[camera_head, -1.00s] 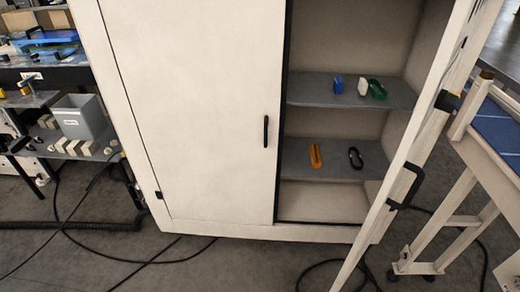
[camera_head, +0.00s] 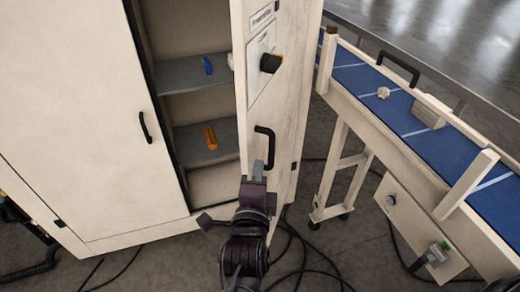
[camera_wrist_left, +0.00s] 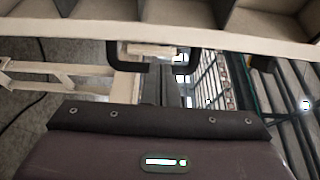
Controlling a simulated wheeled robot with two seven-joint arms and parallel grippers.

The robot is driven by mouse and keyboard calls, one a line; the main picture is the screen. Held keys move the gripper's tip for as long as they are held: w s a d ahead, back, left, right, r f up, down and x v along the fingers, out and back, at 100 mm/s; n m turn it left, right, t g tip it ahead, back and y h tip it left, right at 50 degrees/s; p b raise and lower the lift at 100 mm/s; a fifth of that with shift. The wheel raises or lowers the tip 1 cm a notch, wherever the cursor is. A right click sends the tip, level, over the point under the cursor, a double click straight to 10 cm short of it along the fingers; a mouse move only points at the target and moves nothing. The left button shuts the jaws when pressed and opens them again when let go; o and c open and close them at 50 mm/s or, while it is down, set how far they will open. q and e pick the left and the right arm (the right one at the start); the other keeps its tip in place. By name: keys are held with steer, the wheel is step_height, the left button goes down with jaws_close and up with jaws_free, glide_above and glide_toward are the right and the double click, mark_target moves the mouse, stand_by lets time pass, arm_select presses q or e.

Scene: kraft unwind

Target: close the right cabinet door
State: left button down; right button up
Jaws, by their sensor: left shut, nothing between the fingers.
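The right cabinet door (camera_head: 285,110) stands open, swung out from the cabinet, with shelves showing to its left. Its black handle (camera_head: 265,145) is on the outer face. My left gripper (camera_head: 257,168) is shut and empty, with its tips just below the handle in the head view. In the left wrist view the black handle (camera_wrist_left: 127,66) spans the area above the fingers (camera_wrist_left: 170,92); whether they touch it I cannot tell. The left cabinet door (camera_head: 80,110) is closed, with its own black handle (camera_head: 145,127). My right gripper is not in view.
A blue-topped conveyor (camera_head: 400,105) with pale legs stands to the right of the door. An orange item (camera_head: 210,138) and a blue item (camera_head: 207,65) lie on the cabinet shelves. Black cables (camera_head: 310,262) lie on the floor near the door.

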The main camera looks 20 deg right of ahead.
arm_select(q)
steer(key=p+x, duration=0.1)
steer(key=x, duration=0.5)
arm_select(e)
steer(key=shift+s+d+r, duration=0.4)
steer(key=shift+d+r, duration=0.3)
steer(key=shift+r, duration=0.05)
arm_select(q)
steer(key=shift+w+d, duration=0.1)
